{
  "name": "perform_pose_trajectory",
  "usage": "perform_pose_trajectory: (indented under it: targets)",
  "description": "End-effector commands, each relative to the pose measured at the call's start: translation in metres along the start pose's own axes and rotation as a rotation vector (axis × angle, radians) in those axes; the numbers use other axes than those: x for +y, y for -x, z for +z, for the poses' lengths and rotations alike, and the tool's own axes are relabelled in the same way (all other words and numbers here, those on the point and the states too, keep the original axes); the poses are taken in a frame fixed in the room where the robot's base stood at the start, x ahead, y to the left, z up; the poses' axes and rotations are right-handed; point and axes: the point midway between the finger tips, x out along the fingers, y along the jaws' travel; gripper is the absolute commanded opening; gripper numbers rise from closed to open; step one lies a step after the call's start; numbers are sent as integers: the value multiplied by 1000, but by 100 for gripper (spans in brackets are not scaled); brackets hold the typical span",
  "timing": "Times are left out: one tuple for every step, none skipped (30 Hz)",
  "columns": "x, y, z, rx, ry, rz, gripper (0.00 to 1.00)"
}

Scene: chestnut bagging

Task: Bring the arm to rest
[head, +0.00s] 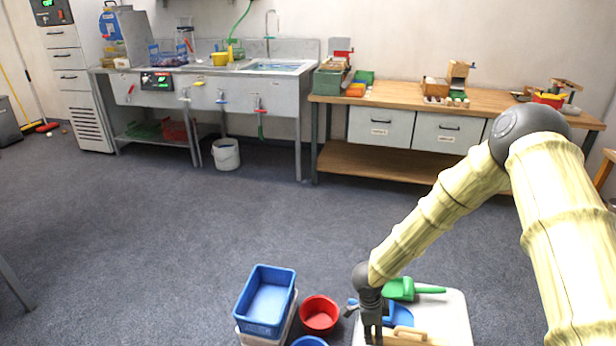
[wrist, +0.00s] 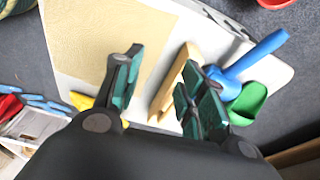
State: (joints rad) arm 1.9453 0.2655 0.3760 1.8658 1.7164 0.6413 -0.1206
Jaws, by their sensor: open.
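My arm reaches down from the right in the head view, and my gripper (head: 373,332) hangs over a light grey stand top (head: 455,312). In the wrist view my gripper (wrist: 158,88) has its two green-padded fingers spread apart, with nothing between them. A wooden-handled tool (wrist: 168,82) lies on the white surface behind the right finger; it also shows in the head view (head: 408,335). A blue scoop (wrist: 262,52) and a green scoop (wrist: 249,101) lie to its right. Whether the fingers touch anything is unclear.
Beside the stand are a blue bin (head: 268,301), a red bucket (head: 319,314) and a blue bucket (head: 310,341). A beige mat (wrist: 100,40) lies on the white surface. A sink counter (head: 225,92) and a wooden bench (head: 490,100) line the back wall. The middle floor is clear.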

Motion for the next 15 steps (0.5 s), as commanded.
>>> perform_pose_trajectory:
  targets:
    - [6, -4, -2, 10, 25, -3, 41]
    - [8, -6, -4, 15, 40, -5, 41]
    - [11, -9, -6, 23, 62, -10, 41]
    - [14, -12, -8, 29, 78, -12, 41]
    - [16, -14, -10, 35, 96, -16, 41]
    - [21, -17, -12, 44, 122, -20, 41]
    - [24, -20, -14, 50, 141, -23, 41]
    - [27, -22, -16, 56, 164, -27, 41]
    - [32, -26, -18, 65, 194, -32, 41]
    - [36, -29, -21, 73, 219, -35, 41]
    - [41, -32, -23, 80, 245, -39, 41]
    - [47, -36, -26, 90, 284, -45, 41]
    - [53, -40, -29, 97, 319, -49, 41]
    - [59, -44, -32, 105, 355, -54, 41]
    - [67, -50, -36, 116, 409, -61, 41]
